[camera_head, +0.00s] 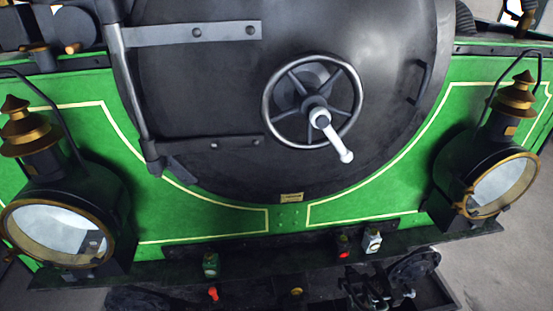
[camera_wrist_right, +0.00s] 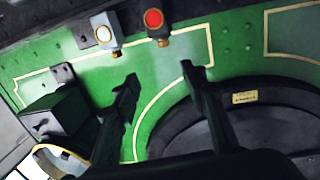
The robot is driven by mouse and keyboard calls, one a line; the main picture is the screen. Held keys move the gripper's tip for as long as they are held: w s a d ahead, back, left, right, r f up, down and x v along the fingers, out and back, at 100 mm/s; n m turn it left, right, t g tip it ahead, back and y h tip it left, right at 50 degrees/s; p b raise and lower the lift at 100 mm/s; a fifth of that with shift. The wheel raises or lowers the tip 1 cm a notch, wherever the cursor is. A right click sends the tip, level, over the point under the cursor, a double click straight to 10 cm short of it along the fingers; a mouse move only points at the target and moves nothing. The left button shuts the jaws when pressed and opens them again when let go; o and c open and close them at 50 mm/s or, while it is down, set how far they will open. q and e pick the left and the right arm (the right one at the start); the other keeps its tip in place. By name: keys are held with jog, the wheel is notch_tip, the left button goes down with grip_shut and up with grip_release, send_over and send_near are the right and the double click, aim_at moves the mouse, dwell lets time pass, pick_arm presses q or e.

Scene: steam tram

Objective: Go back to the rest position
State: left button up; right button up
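My right gripper (camera_head: 378,288) is at the bottom of the head view, right of centre, in front of the tram's lower front edge. In the right wrist view its two dark fingers (camera_wrist_right: 158,72) stand apart with nothing between them. Beyond them are the green tram front (camera_wrist_right: 230,45), a white-faced lamp (camera_wrist_right: 105,33) and a red-faced lamp (camera_wrist_right: 155,24). The gripper appears apart from both lamps. My left gripper is not in view.
The dark round boiler door (camera_head: 210,90) carries a spoked handwheel (camera_head: 312,100) with a white handle. Large headlamps stand at the left (camera_head: 60,235) and right (camera_head: 500,188). A small green lamp (camera_head: 210,266) sits on the dark ledge. Grey floor shows at the right.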

jog(key=s+d+f+g+h, duration=0.1)
jog(key=s+d+f+g, duration=0.2)
jog(key=s+g, duration=0.6)
jog(key=s+d+f+g, duration=0.25)
jog(key=s+g, duration=0.25)
jog(key=s, duration=0.8)
notch_tip(320, 180, down, 35)
jog(key=s+g+b, duration=0.1)
jog(key=b, duration=0.5)
pick_arm(q)
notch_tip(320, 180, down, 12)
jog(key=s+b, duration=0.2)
jog(key=b, duration=0.3)
jog(key=shift+b, duration=0.35)
pick_arm(e)
jog(key=s+f+n+g, duration=0.1)
jog(key=s+f, duration=1.9)
jog(key=f, duration=0.3)
jog(key=shift+s+a+f+g+y, duration=0.15)
jog(key=shift+a+f+g+y, duration=0.15)
jog(key=shift+a+y, duration=0.15)
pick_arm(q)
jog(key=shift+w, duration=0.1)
pick_arm(e)
jog(key=shift+r, duration=0.1)
